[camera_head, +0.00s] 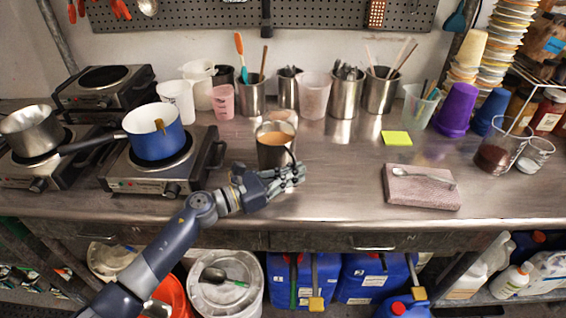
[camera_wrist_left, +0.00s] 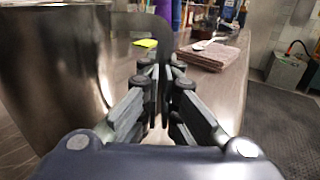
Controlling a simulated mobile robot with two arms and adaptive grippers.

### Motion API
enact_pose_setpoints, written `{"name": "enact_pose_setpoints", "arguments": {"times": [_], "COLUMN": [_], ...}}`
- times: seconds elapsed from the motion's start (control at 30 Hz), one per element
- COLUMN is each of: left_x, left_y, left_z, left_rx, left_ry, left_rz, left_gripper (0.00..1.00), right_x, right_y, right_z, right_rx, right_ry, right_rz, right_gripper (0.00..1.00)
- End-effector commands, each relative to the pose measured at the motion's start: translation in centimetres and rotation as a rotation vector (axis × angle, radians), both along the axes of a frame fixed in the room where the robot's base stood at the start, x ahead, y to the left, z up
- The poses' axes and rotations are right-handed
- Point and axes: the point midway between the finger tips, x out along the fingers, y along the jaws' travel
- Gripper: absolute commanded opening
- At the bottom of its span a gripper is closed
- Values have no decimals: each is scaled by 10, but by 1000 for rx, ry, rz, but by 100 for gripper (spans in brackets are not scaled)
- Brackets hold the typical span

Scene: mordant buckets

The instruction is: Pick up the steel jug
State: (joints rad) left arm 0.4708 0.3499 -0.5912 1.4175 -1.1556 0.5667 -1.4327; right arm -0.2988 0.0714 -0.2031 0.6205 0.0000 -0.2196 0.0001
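The steel jug (camera_head: 272,153) stands upright at the front middle of the steel counter, right of the blue pot. Its inside looks tan. In the left wrist view the jug's shiny wall (camera_wrist_left: 50,70) fills the left side, and its dark curved handle comes down between the fingertips. My left gripper (camera_head: 290,174) is at the jug's right front side. In the wrist view its fingers (camera_wrist_left: 161,90) are close together around the handle. The fingers partly hide the lower handle. My right gripper is in neither view.
Left are hot plates with a blue pot (camera_head: 153,141) and a steel saucepan (camera_head: 31,131). Behind the jug stand several steel and plastic cups (camera_head: 314,96). Right are a folded cloth (camera_head: 421,188), a yellow note (camera_head: 396,138) and glass beakers (camera_head: 496,156). The counter between jug and cloth is clear.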

Motion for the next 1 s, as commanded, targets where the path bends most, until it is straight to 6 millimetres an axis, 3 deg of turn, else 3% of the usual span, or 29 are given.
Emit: {"name": "enact_pose_setpoints", "arguments": {"times": [0.47,1.0], "left_x": [1,1], "left_y": [0,1], "left_z": [20,70], "left_rx": [-1,-1], "left_ry": [-9,-10], "left_rz": [0,1], "left_gripper": [0,0], "right_x": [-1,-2], "right_y": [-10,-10], "right_z": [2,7], "right_rx": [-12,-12], "right_ry": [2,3], "right_rz": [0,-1], "right_gripper": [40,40]}}
